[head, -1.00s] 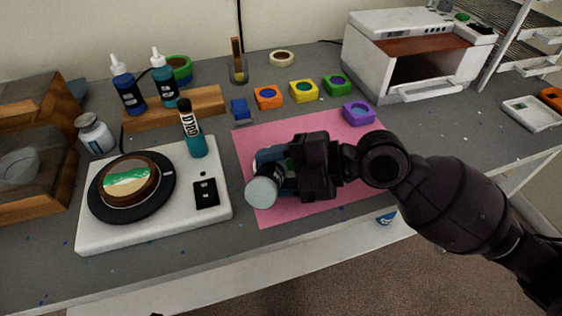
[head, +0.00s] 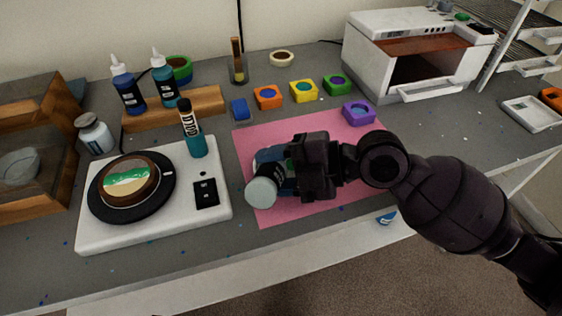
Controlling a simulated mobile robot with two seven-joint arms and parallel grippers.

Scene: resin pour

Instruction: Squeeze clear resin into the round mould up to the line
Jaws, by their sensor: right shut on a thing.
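My right gripper (head: 287,167) comes in from the right and is shut on a bottle or jar with a dark blue band and a pale round end (head: 262,192). It holds this tilted, pale end toward the lower left, over the pink mat (head: 263,136). The gripper hides much of it and what is beneath. A round brown-rimmed piece with green and white inside (head: 128,181) sits on the black turntable disc (head: 104,210); I cannot tell if it is the mould. No fill line is visible. My left gripper is not in view.
A teal bottle with a black cap (head: 194,137) stands at the back of the white turntable base (head: 150,228). Two dropper bottles stand by the wooden block (head: 207,103). Several coloured square pieces, one purple (head: 359,112), line the back. A white oven (head: 382,50) stands back right.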

